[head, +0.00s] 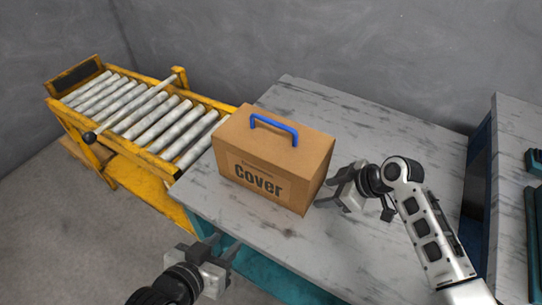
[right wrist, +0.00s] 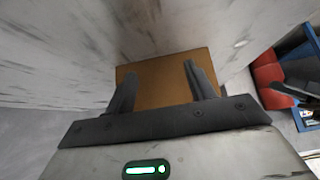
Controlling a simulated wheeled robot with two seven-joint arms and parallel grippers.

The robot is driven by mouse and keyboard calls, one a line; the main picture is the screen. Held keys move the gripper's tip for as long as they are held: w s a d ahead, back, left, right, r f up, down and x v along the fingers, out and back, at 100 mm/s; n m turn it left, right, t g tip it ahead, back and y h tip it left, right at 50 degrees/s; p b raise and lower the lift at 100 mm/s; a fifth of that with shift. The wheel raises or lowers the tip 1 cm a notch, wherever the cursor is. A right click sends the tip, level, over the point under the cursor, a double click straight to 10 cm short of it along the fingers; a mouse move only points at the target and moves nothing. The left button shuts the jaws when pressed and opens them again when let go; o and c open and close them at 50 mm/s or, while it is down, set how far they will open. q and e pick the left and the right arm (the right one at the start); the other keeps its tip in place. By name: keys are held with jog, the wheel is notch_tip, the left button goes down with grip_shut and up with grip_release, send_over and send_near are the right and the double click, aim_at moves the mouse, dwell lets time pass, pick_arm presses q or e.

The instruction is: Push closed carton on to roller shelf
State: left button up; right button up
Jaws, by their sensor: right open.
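A closed brown carton (head: 270,157) with a blue handle and the word "Cover" stands upright on the grey marbled table, near its left end beside the roller shelf (head: 120,125). The shelf has a yellow frame and several metal rollers. My right gripper (head: 334,190) is open, at the carton's right side; I cannot tell if it touches. In the right wrist view the carton's brown face (right wrist: 160,82) shows between and beyond the two fingers. My left gripper (head: 226,248) has its fingers apart and empty, in front of the table's near edge, below the carton.
The marbled table top (head: 390,130) is clear behind and right of the carton. Another table (head: 515,125) with dark items stands at the far right.

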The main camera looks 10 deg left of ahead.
aim_at(318, 185)
jog(key=shift+a, duration=0.1)
dwell(0.4)
jog(key=shift+w+a, duration=0.4)
jog(key=shift+a, duration=0.45)
jog(key=shift+w+a+b, duration=0.25)
jog(key=shift+a+b, duration=0.1)
jog(key=shift+a, duration=0.2)
jog(key=shift+w+a+r+b, duration=0.1)
jog(key=shift+w+a+b, duration=0.25)
jog(key=shift+a, duration=0.4)
jog(key=shift+w+a+f+b, duration=0.15)
jog(key=shift+w+a, duration=0.25)
jog(key=shift+a, duration=0.4)
jog(key=shift+w+a+r+b, duration=0.15)
jog(key=shift+w+a+b, duration=0.2)
jog(key=shift+a, duration=0.4)
